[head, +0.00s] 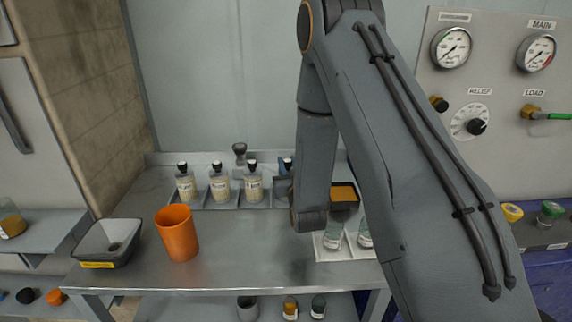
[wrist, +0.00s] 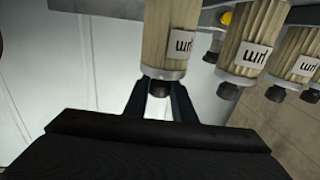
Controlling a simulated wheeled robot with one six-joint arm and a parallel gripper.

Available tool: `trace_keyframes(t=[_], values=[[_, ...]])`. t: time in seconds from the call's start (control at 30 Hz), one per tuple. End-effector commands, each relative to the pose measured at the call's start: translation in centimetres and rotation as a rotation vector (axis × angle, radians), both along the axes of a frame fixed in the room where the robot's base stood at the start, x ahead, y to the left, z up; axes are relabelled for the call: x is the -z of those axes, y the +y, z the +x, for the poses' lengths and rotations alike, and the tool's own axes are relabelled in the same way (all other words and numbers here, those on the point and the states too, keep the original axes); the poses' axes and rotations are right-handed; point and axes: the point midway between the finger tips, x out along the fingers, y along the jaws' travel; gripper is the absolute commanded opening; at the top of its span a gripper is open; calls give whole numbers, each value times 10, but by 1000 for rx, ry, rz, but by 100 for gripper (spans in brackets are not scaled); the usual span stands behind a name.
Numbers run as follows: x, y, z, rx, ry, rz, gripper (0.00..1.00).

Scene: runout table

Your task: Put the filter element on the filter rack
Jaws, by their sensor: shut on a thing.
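My gripper (wrist: 158,98) is shut on the black knob of a filter element (wrist: 172,35), a pale pleated cylinder with a grey end cap and a white label. The wrist view appears upside down. In the head view my arm hides most of this end of the row, so the gripper and held element cannot be made out clearly. Similar elements (head: 220,186) stand upright in grey compartments (head: 237,206), which look like the filter rack, along the back of the table. I cannot tell whether the held element touches its compartment.
An orange cup (head: 178,234) and a grey funnel-like bin (head: 96,240) stand at the left of the table (head: 225,264). A gauge panel (head: 490,75) stands at the right. The table's front middle is clear.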

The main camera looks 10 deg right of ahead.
Motion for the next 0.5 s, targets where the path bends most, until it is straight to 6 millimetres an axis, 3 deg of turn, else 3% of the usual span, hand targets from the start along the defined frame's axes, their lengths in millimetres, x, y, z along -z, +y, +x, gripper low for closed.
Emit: trace_keyframes(t=[0.03,0.07,0.13,0.5], values=[[2,0,0,0,0,0,0],[2,0,0,0,1,0,28],[1,0,0,0,0,0,40],[-1,0,0,0,0,0,42]])
